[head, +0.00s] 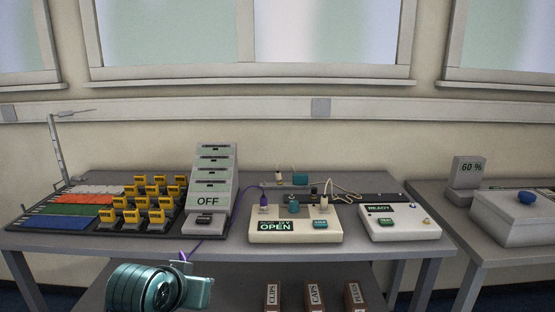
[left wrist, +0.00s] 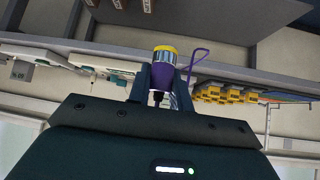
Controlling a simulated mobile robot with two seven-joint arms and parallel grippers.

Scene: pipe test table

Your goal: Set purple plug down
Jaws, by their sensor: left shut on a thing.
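The purple plug (left wrist: 161,72) with a yellow band on its end is between the fingers of my left gripper (left wrist: 162,80), which is shut on it. In the head view, my left gripper (head: 184,264) is in front of the table's front edge, clear of the tabletop; the plug is mostly hidden there. A thin purple cable (head: 233,213) loops from near the gripper up to a purple piece (head: 263,204) on the cream box (head: 290,236), whose sign reads OPEN. My right gripper is not in view.
On the grey table (head: 110,247), yellow blocks (head: 134,203) and coloured strips stand at left, beside a grey unit reading OFF (head: 209,185). A box reading READY (head: 400,225) stands at right. Labelled boxes (head: 313,296) sit below. Little tabletop is free at the front edge.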

